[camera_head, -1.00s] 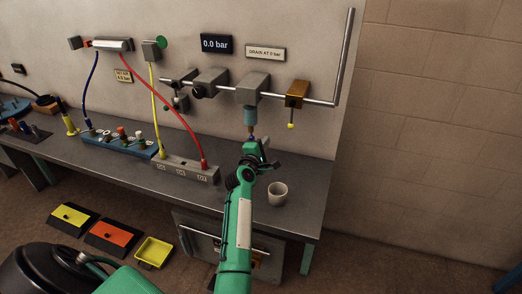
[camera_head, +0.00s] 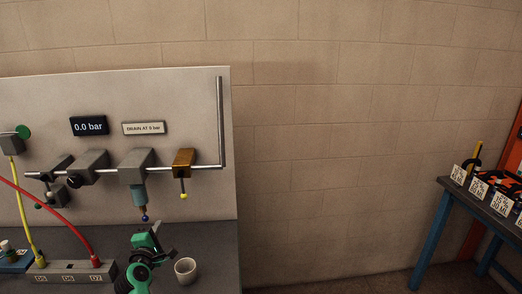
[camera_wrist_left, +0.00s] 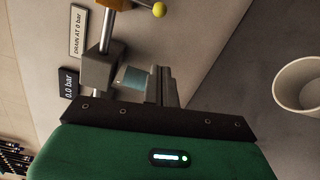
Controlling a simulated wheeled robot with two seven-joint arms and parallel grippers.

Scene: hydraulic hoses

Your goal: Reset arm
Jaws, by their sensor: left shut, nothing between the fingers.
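My left gripper (camera_head: 152,236) is green and black and shows low at the left in the head view. It is shut with nothing in it, just below and right of the drain valve's (camera_head: 137,167) blue-tipped lower end. The valve is a grey block with a teal body on the pipe. In the left wrist view, my left gripper's fingers (camera_wrist_left: 166,86) show beside the teal valve body (camera_wrist_left: 131,78). A white cup (camera_head: 185,270) stands on the bench to the right of the gripper and also shows in the left wrist view (camera_wrist_left: 300,85). My right gripper is out of view.
A steel pipe (camera_head: 220,120) and a brass valve (camera_head: 183,164) are on the panel. The gauge (camera_head: 88,126) reads 0.0 bar. A red hose (camera_head: 55,223) runs to the port block (camera_head: 70,270). A blue-legged table (camera_head: 440,225) with labelled bins stands far right, with open floor between.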

